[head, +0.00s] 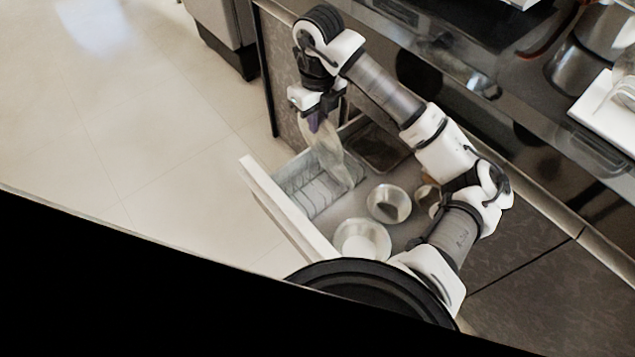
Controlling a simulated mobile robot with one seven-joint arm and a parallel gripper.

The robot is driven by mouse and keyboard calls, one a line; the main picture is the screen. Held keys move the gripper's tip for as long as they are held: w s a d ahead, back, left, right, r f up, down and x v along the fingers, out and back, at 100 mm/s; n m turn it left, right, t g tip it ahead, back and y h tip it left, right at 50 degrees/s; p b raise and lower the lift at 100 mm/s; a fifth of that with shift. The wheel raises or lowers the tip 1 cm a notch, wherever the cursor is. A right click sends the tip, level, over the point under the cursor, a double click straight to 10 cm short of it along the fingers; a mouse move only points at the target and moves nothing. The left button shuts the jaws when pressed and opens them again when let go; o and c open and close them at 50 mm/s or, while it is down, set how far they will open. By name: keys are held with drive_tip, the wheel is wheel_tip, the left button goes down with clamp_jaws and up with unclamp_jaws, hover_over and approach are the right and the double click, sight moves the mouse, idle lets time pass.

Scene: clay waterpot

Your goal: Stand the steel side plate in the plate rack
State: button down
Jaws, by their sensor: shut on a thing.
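My gripper (316,120) is above the far left part of an open drawer, pointing down. It is shut on the upper edge of the steel side plate (333,155). The plate is shiny and hangs steeply tilted, almost edge-on to the view. Its lower edge reaches down to the right end of the plate rack (308,193), a pale slotted rack in the drawer's left corner. I cannot tell whether the plate touches the rack or sits in a slot.
The drawer's white front (285,212) stands left of the rack. Inside lie a steel bowl (388,204), a second bowl (362,240) nearer, and a dark tray (380,147) at the back. My arm crosses above the drawer's right side. A counter (540,95) runs along the right.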

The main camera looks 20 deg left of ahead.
wheel_tip(320, 180, down, 18)
drive_tip(key=b, duration=0.1)
idle(0.4)
drive_tip(key=shift+f+b, duration=0.1)
drive_tip(key=shift+b, duration=0.3)
drive_tip(key=c, duration=1.5)
unclamp_jaws()
wheel_tip(320, 180, up, 12)
drive_tip(key=shift+r+p, duration=0.25)
drive_tip(key=shift+p, duration=0.35)
